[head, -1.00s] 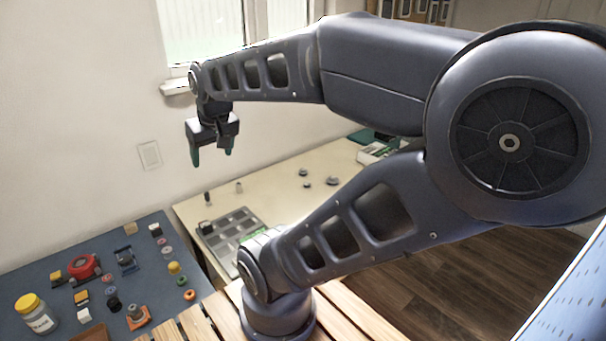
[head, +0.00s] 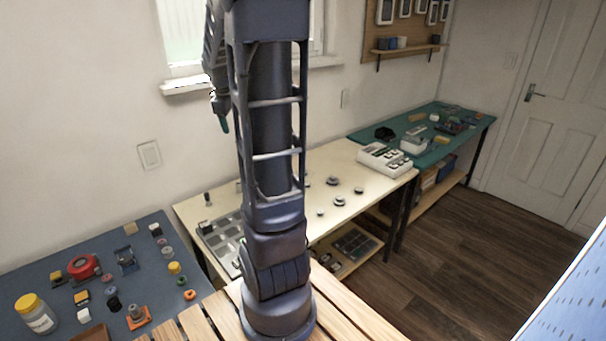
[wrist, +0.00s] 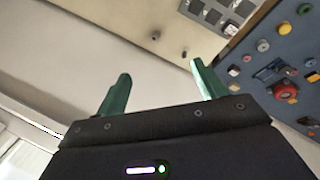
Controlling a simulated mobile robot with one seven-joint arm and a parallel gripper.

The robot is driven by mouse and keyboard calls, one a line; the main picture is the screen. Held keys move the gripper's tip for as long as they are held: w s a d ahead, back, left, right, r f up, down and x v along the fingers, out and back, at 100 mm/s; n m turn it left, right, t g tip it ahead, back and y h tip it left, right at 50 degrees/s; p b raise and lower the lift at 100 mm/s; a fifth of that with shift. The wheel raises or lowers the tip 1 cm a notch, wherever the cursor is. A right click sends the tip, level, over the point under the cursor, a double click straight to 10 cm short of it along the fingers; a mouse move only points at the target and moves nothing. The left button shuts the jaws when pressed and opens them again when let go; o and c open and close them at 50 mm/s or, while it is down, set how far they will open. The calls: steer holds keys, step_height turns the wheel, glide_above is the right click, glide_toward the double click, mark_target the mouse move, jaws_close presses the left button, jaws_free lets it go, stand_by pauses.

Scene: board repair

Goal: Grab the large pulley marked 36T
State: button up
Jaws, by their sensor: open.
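Several round grey pulley-like parts lie on the cream table in the head view. One of the larger ones (head: 338,199) is near the front edge, another (head: 332,181) lies farther back, and a smaller one (head: 358,190) sits to the right. No 36T marking can be read at this size, so I cannot tell which is the large pulley. My gripper (wrist: 161,68) is open and empty in the wrist view, its two green fingers well apart. In the head view one green fingertip (head: 223,124) shows high near the window, left of my arm, apart from the parts.
A grey compartment tray (head: 222,232) sits on the cream table (head: 380,205). A blue mat (head: 60,255) with several small parts is at left. A white device (head: 386,159) stands at the table's right end. A teal bench (head: 462,138) is beyond. My arm hides part of the table.

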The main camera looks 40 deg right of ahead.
steer(key=w+d+f+n+g+h, duration=0.1)
steer(key=w+d+f+n, duration=0.45)
steer(key=d+f, duration=0.7)
steer(key=w+d+f+n+g+h, duration=0.1)
steer(key=w+d+f+n, duration=0.2)
steer(key=w+d+f, duration=0.95)
steer(key=s+d+f+n, duration=0.1)
steer(key=d+f, duration=0.3)
steer(key=d, duration=0.1)
steer(key=s+d+f+n, duration=0.1)
steer(key=s+d+f, duration=0.1)
steer(key=d+f, duration=0.2)
steer(key=s+d+f+n, duration=0.1)
steer(key=s+d+f, duration=0.1)
steer(key=d+f, duration=0.2)
steer(key=shift+d+f+n+g, duration=0.15)
steer(key=shift+d+g, duration=0.05)
steer(key=shift+d, duration=0.45)
steer(key=shift+d+f+n+g, duration=0.1)
steer(key=shift+d+g, duration=0.1)
steer(key=shift+d, duration=0.4)
steer(key=shift+d+x, duration=0.15)
steer(key=shift+x, duration=1.3)
steer(key=shift+d+x, duration=0.15)
steer(key=shift+x, duration=1.25)
steer(key=shift+s+r, duration=0.1)
steer(key=shift+s, duration=0.05)
steer(key=c, duration=1.1)
steer(key=shift+o, duration=0.2)
steer(key=shift+r, duration=0.1)
